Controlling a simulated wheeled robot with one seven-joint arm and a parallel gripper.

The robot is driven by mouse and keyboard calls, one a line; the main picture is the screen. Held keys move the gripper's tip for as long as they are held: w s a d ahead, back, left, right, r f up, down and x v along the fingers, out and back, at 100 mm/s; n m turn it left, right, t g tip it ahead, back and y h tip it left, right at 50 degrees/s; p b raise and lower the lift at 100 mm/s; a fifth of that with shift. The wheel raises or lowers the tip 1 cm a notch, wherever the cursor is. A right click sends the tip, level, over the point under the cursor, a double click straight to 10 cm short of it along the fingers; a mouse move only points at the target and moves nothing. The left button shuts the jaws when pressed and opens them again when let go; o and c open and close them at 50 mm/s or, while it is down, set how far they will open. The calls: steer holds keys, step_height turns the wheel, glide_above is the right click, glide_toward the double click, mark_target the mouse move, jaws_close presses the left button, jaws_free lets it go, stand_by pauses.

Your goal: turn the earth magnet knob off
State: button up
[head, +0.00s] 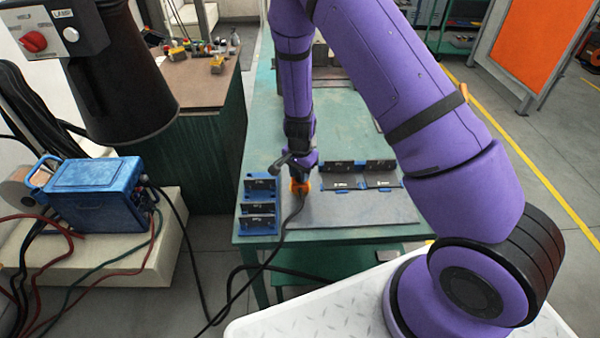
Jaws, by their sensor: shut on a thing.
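The earth magnet (300,186) is a small orange piece on the grey steel plate (350,212), near the front of the green table. A black cable runs from it over the table's front edge. My gripper (299,174) points down from my purple arm and is shut at the orange magnet. The knob itself is hidden by the gripper, so I cannot see which way it is turned. A dark piece sticks out to the left, beside the gripper.
Blue-and-black holders (258,207) stand left of the magnet, and another blue-and-black rack (362,175) stands close on its right. A blue welding machine (95,195) with cables sits at left. A control box with a red knob (33,42) is at upper left. The table's right front is clear.

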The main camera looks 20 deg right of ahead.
steer(key=n, duration=1.2)
steer(key=shift+n, duration=2.2)
steer(key=o, duration=0.9)
steer(key=shift+o, duration=0.2)
steer(key=shift+r, duration=0.1)
